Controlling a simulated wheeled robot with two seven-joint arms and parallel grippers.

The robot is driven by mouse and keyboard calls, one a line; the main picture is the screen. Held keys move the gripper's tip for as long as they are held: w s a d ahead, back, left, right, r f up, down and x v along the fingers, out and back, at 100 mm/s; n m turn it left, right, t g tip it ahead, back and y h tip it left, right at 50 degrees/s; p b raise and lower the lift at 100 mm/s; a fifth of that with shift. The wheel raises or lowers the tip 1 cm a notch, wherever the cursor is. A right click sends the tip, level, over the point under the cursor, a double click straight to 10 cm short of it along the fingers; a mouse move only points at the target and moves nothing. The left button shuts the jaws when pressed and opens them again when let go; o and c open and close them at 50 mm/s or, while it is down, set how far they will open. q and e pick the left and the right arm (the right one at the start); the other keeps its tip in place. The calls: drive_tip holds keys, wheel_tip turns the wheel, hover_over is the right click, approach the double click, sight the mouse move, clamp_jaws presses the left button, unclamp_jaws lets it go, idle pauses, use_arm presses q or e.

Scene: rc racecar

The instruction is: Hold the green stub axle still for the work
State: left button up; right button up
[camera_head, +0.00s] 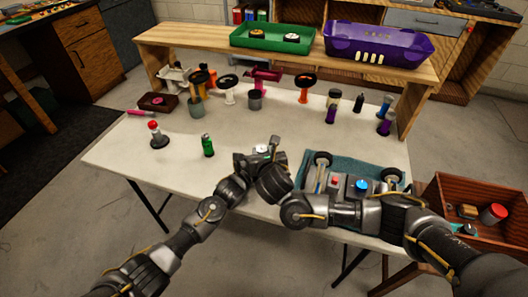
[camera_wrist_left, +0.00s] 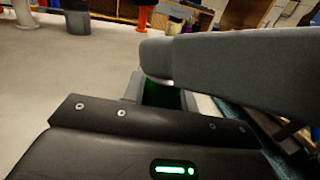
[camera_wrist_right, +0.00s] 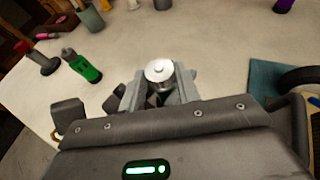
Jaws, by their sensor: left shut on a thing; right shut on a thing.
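My left gripper (camera_head: 252,160) and my right gripper (camera_head: 270,151) meet above the front middle of the table. In the left wrist view, the left gripper (camera_wrist_left: 160,98) is shut on a dark green part, apparently the green stub axle (camera_wrist_left: 161,95), which is mostly hidden by the fingers. I cannot tell whether both hold the same part.
The racecar chassis (camera_head: 341,187) sits on a teal mat (camera_head: 345,162) at the right. A green bottle (camera_head: 207,146) and a red-topped stand (camera_head: 157,137) are at the left. A shelf (camera_head: 290,59) carries a green tray (camera_head: 245,41) and purple bin (camera_head: 345,45). A wooden crate (camera_head: 450,190) is far right.

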drive_tip(key=shift+m+h, duration=0.3)
drive_tip(key=o, duration=1)
drive_tip(key=shift+s+r, duration=0.1)
drive_tip(key=shift+s, duration=0.05)
drive_tip(key=shift+s+r, duration=0.35)
drive_tip(key=shift+s, duration=0.2)
drive_tip(key=v, duration=0.6)
drive_tip(key=shift+d+f, duration=0.1)
drive_tip(key=shift+f, duration=0.05)
